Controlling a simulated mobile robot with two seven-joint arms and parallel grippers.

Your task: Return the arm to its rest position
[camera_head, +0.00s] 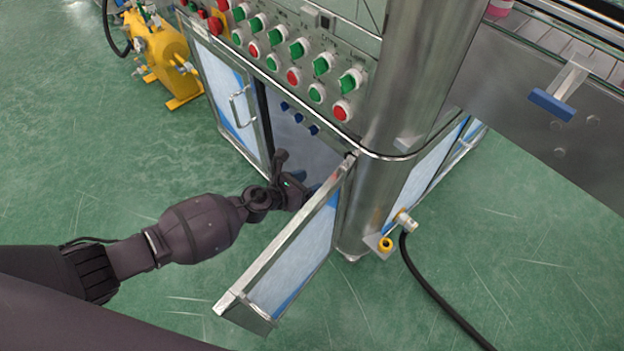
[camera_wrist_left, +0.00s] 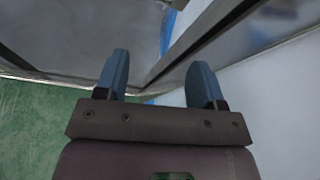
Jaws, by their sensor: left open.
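My left arm comes in from the left in the head view, and my left gripper (camera_head: 300,185) is at the opening of the machine's lower cabinet, behind the open door (camera_head: 290,250). The door partly hides the gripper. In the left wrist view the two blue fingers of my left gripper (camera_wrist_left: 162,85) are spread apart with nothing between them. A metal frame edge and pale panel lie beyond the fingers. My right gripper is not in view.
The cabinet carries a panel of green and red knobs (camera_head: 300,55). A closed door with a handle (camera_head: 237,105) is left of the opening. A yellow tank (camera_head: 165,55) stands at the back left. A black hose (camera_head: 430,290) runs along the floor at right. Green floor (camera_head: 110,160) is clear at left.

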